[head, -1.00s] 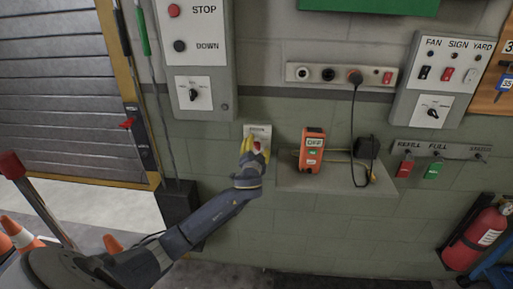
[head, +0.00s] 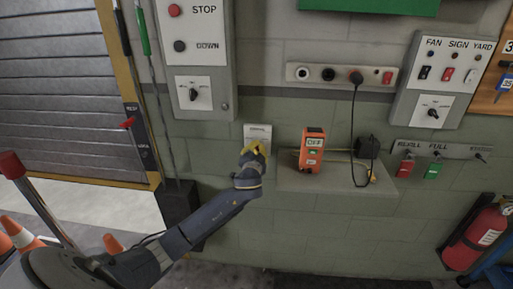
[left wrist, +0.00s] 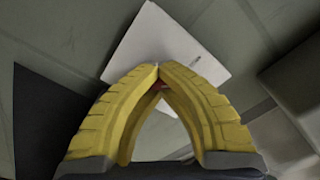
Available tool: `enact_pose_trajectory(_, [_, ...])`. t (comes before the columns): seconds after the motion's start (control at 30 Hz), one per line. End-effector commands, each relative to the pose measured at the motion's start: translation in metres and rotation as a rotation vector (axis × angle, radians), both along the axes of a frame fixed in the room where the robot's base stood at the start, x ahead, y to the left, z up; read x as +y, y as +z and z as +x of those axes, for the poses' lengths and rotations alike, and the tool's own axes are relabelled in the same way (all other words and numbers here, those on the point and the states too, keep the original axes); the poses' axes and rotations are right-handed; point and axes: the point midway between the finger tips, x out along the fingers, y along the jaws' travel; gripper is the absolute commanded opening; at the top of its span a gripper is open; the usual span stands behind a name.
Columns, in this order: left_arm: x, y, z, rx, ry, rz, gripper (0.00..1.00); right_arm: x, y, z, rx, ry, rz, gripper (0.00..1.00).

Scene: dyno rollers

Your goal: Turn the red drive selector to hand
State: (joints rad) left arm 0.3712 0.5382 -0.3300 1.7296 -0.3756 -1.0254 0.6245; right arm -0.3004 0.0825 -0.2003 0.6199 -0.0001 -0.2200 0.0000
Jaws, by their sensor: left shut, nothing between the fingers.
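A small white plate (head: 258,131) is on the wall below the STOP/DOWN panel, with lettering too small to read. My left gripper (head: 254,146) is in front of its lower part, fingertips together and empty. In the left wrist view the yellow fingertips (left wrist: 159,70) meet over the white plate (left wrist: 163,43). A bit of red (left wrist: 160,86) shows between the fingers, mostly hidden; I cannot tell its position. Another red lever (head: 127,123) sits on a dark plate beside the shutter, away from the gripper. My right gripper is not in view.
The STOP/DOWN panel (head: 221,70) with a black rotary knob is above left. An orange device (head: 312,150) stands on a shelf (head: 298,181) just right of the gripper. A fire extinguisher (head: 478,236) is at the lower right.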

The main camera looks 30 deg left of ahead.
Motion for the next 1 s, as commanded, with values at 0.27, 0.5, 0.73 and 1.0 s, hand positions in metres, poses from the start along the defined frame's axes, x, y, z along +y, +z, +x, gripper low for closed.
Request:
enact_pose_trajectory(0.27, [-0.0006,0.0006,0.0005,0.057,0.001,0.121,0.0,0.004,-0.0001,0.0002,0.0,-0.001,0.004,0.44])
enact_pose_trajectory(0.5, [-0.001,0.001,0.0009,0.151,0.0,0.319,0.0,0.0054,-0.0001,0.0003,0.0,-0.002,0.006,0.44])
enact_pose_trajectory(0.73, [-0.0017,0.001,0.0013,0.246,0.0,0.516,0.0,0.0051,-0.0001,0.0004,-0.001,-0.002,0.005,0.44])
enact_pose_trajectory(1.0, [-0.0022,0.0006,0.0015,0.358,0.0,0.749,0.0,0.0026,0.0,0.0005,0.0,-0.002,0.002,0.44])
